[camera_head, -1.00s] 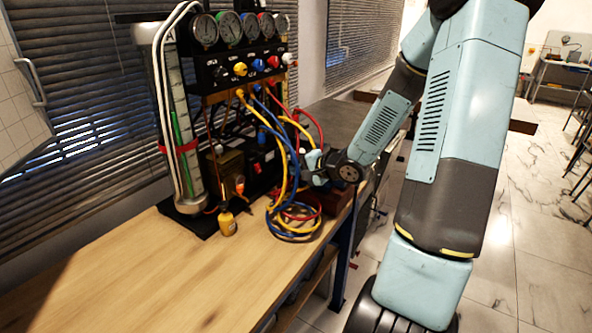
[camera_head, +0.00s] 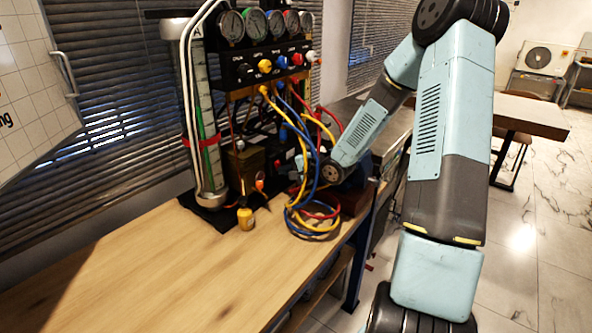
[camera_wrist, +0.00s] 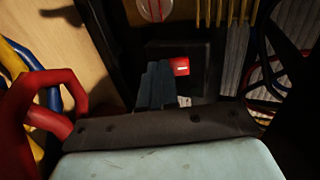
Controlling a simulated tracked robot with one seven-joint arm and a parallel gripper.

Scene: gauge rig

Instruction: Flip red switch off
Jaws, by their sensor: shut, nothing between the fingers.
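The red switch (camera_wrist: 180,66) shows in the wrist view as a small bright red rocker with a white mark, set in a dark box (camera_wrist: 194,52). My gripper (camera_wrist: 158,78) is shut and empty. Its fingertips appear just left of the switch and partly overlap the box; I cannot tell whether they touch the switch. In the head view the gauge rig (camera_head: 262,72) stands on the wooden bench, and my gripper's fingers are hidden behind the hoses and my wrist. The switch cannot be made out surely there.
Yellow, blue and red hoses (camera_head: 312,212) hang and coil in front of the rig, close to my wrist. A red hose (camera_wrist: 45,88) passes near my gripper at left in the wrist view.

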